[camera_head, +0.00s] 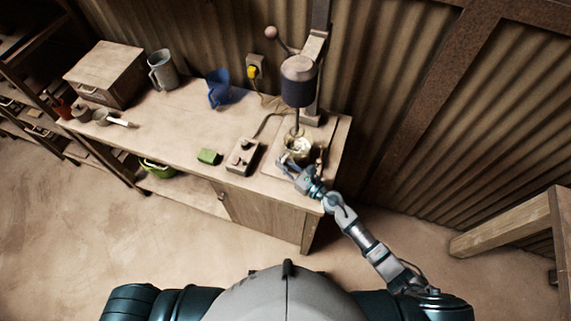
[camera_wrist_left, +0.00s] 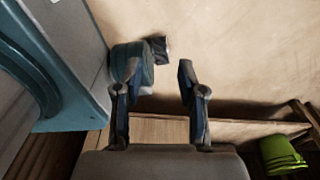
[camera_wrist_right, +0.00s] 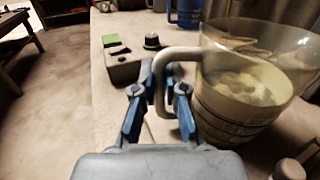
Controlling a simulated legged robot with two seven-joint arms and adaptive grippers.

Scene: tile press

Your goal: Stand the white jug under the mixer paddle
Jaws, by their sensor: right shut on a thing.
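A see-through jug with a pale handle and pale contents (camera_head: 299,149) stands on the bench's right end, below the mixer (camera_head: 298,82). The mixer's thin paddle shaft (camera_head: 297,119) reaches down to the jug, its lower end seemingly within the rim. In the right wrist view the jug (camera_wrist_right: 235,105) looks upright. My right gripper (camera_head: 287,166) is shut on its handle (camera_wrist_right: 183,53), from the front left; the fingers (camera_wrist_right: 160,85) are close around it. A light grey jug (camera_head: 163,72) stands at the back left. My left gripper (camera_wrist_left: 155,85) is open and empty, outside the head view.
A control box (camera_head: 243,156) and green block (camera_head: 208,156) lie left of the held jug. A wooden box (camera_head: 106,73) stands at the left end. The bench middle (camera_head: 170,112) is clear.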

